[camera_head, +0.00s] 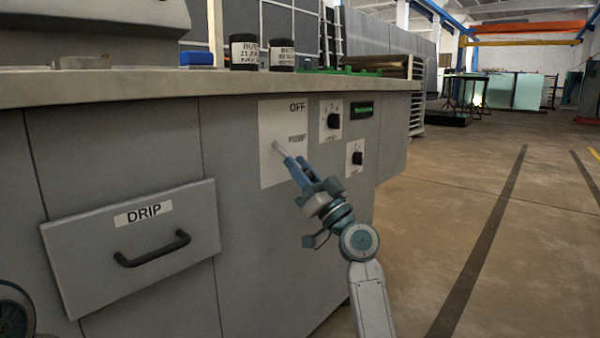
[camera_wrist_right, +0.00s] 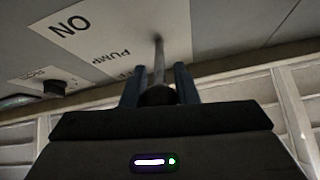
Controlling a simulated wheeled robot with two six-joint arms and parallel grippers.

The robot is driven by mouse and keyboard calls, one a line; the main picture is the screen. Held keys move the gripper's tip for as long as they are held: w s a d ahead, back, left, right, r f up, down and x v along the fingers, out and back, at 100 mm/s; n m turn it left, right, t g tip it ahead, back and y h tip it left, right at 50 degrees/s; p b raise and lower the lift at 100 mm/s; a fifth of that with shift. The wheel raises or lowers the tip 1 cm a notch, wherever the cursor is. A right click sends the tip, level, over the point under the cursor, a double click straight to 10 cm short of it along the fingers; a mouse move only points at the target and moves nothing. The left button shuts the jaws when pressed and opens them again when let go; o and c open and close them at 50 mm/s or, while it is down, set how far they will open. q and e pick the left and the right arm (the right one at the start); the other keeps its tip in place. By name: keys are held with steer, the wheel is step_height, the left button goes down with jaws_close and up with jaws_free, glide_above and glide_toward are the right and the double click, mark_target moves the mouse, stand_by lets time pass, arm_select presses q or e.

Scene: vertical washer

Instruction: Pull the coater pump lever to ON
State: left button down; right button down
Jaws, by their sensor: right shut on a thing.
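The coater pump lever (camera_head: 281,150) is a thin metal rod standing out from a white plate (camera_head: 270,175) on the grey machine front. The plate reads OFF at its top and PUMP beside the lever. In the right wrist view the lever (camera_wrist_right: 159,58) ends in a dark knob between the fingers, and the ON label (camera_wrist_right: 70,25) shows on the plate. My right gripper (camera_head: 290,163), also in the wrist view (camera_wrist_right: 159,82), is shut on the lever's knob end. The lever's exact angle is hard to judge. My left gripper is out of view.
A tilted drawer front marked DRIP (camera_head: 135,240) juts out at the left. Two dark knobs (camera_head: 334,121) (camera_head: 357,158) and a green display (camera_head: 362,111) sit right of the plate. The counter (camera_head: 215,84) overhangs above. The floor at the right is open.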

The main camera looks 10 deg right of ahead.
steer(key=shift+f, duration=0.1)
stand_by(0.3)
steer(key=c, duration=1.2)
jaws_free()
steer(key=b+v, duration=0.5)
steer(key=v, duration=0.5)
steer(key=shift+s+d+f, duration=0.15)
steer(key=shift+s+f, duration=0.05)
steer(key=shift+s, duration=0.05)
